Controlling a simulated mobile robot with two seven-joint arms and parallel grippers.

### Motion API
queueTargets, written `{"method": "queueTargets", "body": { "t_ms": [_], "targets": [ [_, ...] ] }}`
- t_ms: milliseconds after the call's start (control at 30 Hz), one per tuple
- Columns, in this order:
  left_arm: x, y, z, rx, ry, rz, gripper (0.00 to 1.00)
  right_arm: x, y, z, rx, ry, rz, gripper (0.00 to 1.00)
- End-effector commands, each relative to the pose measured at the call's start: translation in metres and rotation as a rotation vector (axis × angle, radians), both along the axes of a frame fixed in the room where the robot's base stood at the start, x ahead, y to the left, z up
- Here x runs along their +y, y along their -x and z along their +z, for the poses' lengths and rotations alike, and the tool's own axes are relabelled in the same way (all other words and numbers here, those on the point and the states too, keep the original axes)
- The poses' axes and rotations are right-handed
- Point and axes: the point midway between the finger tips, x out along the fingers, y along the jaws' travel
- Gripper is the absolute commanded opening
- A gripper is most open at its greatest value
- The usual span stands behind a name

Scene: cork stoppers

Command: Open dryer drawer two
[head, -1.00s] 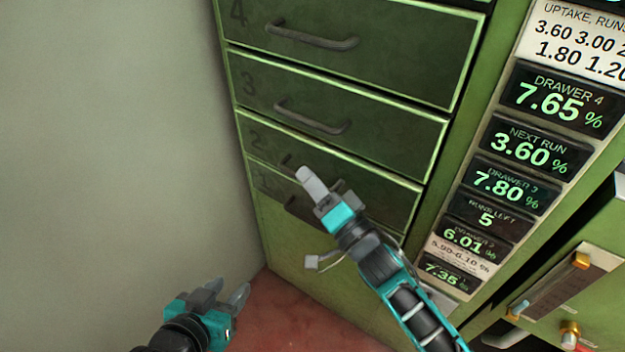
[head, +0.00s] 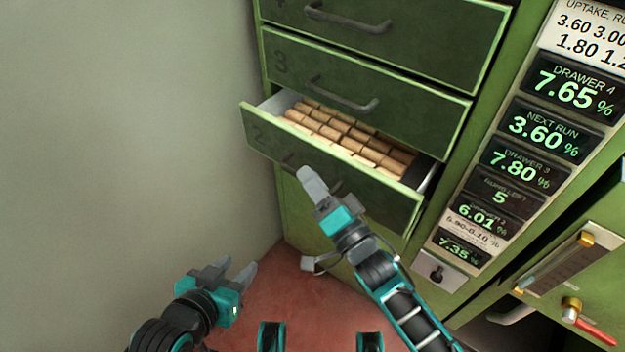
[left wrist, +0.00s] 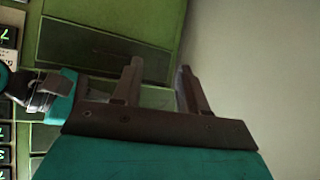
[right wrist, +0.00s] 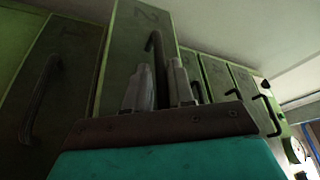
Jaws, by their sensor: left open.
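Drawer two (head: 340,160), a green drawer with a faint 2 on its front, stands open from the cabinet. Rows of cork stoppers (head: 345,132) lie inside it. My right gripper (head: 309,180) is at the drawer's front. In the right wrist view its fingers (right wrist: 160,88) are closed around the dark bar handle (right wrist: 155,50) of drawer two. In the head view the handle is mostly hidden behind the gripper. My left gripper (head: 240,270) is open and empty, low at the left, apart from the cabinet.
Closed drawer three (head: 365,85) is directly above. A panel of green readouts (head: 515,165) runs down the right side, with a lock plate (head: 437,270) below. A fitting with a red lever (head: 595,330) is at the lower right. A plain wall (head: 120,120) bounds the left.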

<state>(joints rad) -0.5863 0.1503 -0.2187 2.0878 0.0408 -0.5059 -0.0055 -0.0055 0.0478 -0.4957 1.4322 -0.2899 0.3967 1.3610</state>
Motion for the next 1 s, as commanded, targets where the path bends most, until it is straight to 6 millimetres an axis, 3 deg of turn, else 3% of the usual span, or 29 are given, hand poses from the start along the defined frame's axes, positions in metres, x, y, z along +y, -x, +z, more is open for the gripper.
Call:
{"method": "queueTargets", "body": {
  "t_ms": [267,500,700,1000],
  "targets": [
    [-0.001,0.000,0.004,-0.003,0.002,0.000,0.43,-0.004,0.006,-0.002,0.002,0.002,0.001,0.23],
    [-0.001,-0.002,0.016,-0.017,0.005,0.003,0.43,-0.031,0.043,-0.010,0.005,0.004,0.001,0.23],
    [0.002,0.002,0.013,-0.004,0.001,0.007,0.43,-0.055,0.077,-0.019,0.003,0.002,0.000,0.23],
    [0.002,0.003,0.015,0.000,-0.001,0.008,0.43,-0.073,0.102,-0.026,0.001,0.000,-0.001,0.23]
  ]
}}
